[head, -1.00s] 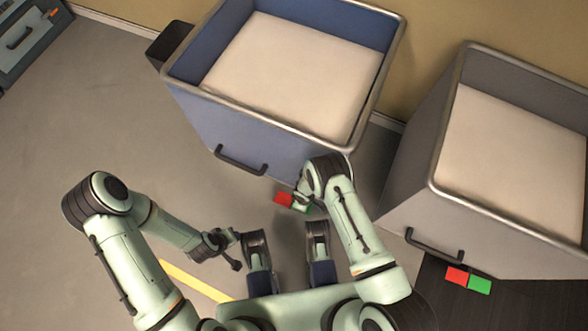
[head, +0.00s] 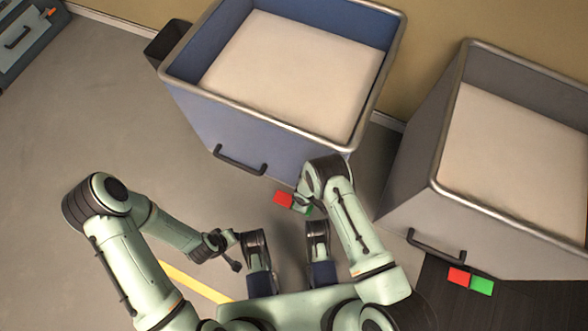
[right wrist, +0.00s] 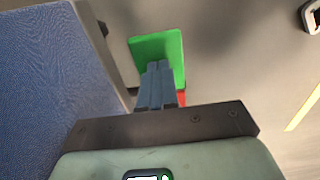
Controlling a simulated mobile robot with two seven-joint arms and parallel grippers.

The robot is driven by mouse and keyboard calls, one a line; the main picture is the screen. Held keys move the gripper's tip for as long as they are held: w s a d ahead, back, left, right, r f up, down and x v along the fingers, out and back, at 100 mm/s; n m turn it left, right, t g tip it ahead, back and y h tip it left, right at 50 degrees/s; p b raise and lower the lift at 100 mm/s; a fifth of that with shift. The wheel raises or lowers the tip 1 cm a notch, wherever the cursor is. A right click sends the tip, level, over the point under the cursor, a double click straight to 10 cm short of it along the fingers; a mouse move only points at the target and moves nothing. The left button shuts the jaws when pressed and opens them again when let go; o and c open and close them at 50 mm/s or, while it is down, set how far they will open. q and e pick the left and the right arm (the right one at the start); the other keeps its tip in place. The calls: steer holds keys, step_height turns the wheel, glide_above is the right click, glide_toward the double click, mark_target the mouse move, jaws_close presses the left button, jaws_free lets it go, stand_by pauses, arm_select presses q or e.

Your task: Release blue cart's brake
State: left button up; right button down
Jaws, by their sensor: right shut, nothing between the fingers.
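The blue cart (head: 245,125) stands at the upper middle of the head view, with a pale load inside. At its lower front edge are a red pedal (head: 283,199) and a green pedal (head: 303,209), the green one partly hidden by my right wrist. In the right wrist view my right gripper (right wrist: 158,70) is shut and empty, its fingertips over the green pedal (right wrist: 155,46). I cannot tell whether they touch. A strip of the red pedal (right wrist: 182,98) shows beside the fingers. My left gripper (head: 228,250) is low over the floor, away from the cart; its jaws are unclear.
A grey cart (head: 420,215) with its own handle and red and green pedals (head: 470,281) stands to the right. The blue cart's black handle (head: 240,163) is left of its pedals. A dark bin (head: 165,42) is behind left.

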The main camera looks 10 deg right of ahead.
steer(key=shift+f+b, duration=0.35)
steer(key=shift+f, duration=0.1)
steer(key=shift+r, duration=0.15)
steer(key=shift+r+p, duration=2.35)
steer(key=shift+r, duration=1.1)
steer(key=shift+s+f, duration=0.1)
